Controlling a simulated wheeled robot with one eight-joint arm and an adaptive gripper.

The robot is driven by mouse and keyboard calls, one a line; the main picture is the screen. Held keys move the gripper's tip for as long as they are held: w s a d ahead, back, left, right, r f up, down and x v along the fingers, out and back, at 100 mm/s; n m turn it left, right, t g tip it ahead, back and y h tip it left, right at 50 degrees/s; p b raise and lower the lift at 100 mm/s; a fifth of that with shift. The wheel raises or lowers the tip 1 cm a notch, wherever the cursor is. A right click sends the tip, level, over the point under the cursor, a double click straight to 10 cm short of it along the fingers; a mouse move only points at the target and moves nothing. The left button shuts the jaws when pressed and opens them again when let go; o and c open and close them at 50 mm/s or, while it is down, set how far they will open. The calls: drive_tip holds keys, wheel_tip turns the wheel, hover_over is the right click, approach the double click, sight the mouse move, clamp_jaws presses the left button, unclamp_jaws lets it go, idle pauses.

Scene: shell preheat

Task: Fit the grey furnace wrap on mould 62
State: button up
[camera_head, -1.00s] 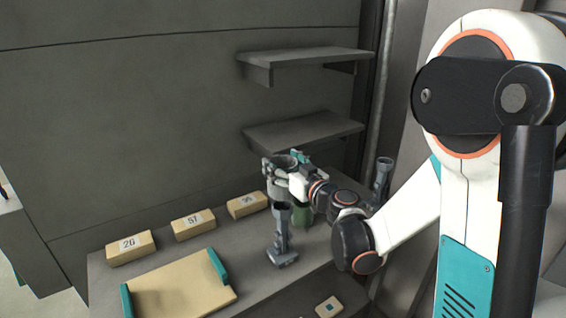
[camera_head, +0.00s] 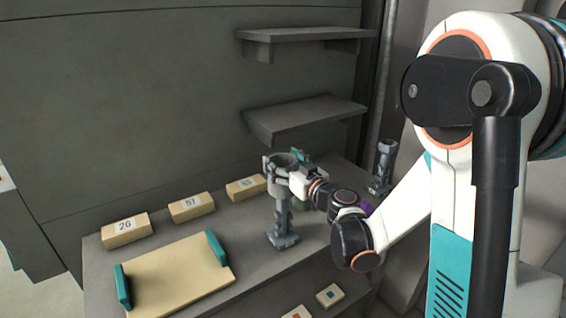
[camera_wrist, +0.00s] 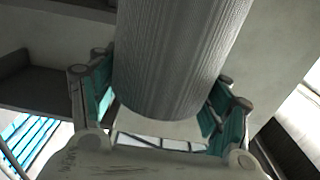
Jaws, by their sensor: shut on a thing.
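My gripper (camera_head: 284,172) is shut on the grey furnace wrap (camera_head: 280,186), an upright open-topped cylinder. In the wrist view the wrap (camera_wrist: 180,60) fills the space between the teal finger pads. In the head view it lines up with the top of a grey mould post (camera_head: 283,222) standing on the bench. The wrap hides the post's top, and I cannot tell whether it is around it or only above it. A similar grey post (camera_head: 383,165) stands farther right, behind my arm. No number 62 is readable on either post.
Labelled tan blocks (camera_head: 126,229), (camera_head: 191,207), (camera_head: 246,188) line the bench's back. A tan tray (camera_head: 175,279) with teal handles lies front left. Two shelves (camera_head: 305,118) hang above. Small tan blocks (camera_head: 330,295) sit lower in front.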

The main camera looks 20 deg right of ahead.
sight(286, 215)
drive_tip(key=shift+f+b, duration=8.2)
drive_tip(key=shift+f, duration=0.95)
drive_tip(key=o, duration=1.1)
drive_tip(key=shift+o, duration=0.2)
drive_tip(key=shift+s, duration=0.1)
drive_tip(key=v, duration=1.2)
